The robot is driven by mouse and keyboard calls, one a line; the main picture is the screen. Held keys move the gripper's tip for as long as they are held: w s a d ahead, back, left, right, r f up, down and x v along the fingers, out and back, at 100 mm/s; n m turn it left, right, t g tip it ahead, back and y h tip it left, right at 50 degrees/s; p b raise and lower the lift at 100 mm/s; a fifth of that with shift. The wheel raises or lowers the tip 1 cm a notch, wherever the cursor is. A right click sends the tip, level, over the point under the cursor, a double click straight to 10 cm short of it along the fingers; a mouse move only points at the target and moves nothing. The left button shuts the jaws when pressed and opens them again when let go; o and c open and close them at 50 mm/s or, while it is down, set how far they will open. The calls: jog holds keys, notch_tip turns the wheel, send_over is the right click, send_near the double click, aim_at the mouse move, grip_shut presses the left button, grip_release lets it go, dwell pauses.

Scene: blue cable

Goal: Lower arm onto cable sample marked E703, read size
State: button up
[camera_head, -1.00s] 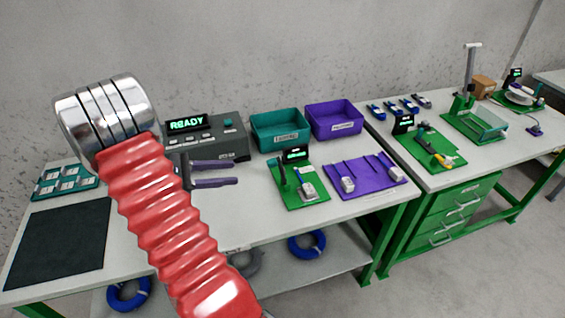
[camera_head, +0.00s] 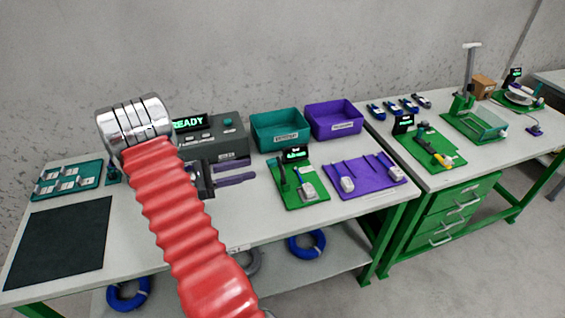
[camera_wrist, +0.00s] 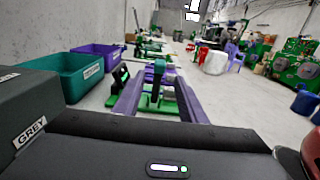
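A green measuring stand (camera_head: 299,188) with a small lit display and a dark upright lever (camera_head: 282,174) sits on the front table. A small pale tagged piece (camera_head: 308,190) lies on its base; I cannot read E703 or any size there. My gripper (camera_head: 254,173) has two purple fingers held apart, empty, to the left of this stand and pointing toward it. In the wrist view the fingers reach forward, and a green stand with a dark upright part (camera_wrist: 157,75) shows beyond and between them, apart from them.
A grey machine reading READY (camera_head: 208,136) stands behind my gripper. A teal bin (camera_head: 280,131), a purple bin (camera_head: 334,121) and a purple board (camera_head: 362,177) are nearby. A teal tray of several tagged samples (camera_head: 68,181) and a bare black mat (camera_head: 58,240) lie at left.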

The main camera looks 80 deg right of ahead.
aim_at(278, 163)
jog(key=x, duration=1.3)
jog(key=shift+c, duration=0.7)
jog(key=shift+a, duration=0.1)
grip_shut()
jog(key=shift+a, duration=0.15)
jog(key=shift+s, duration=0.1)
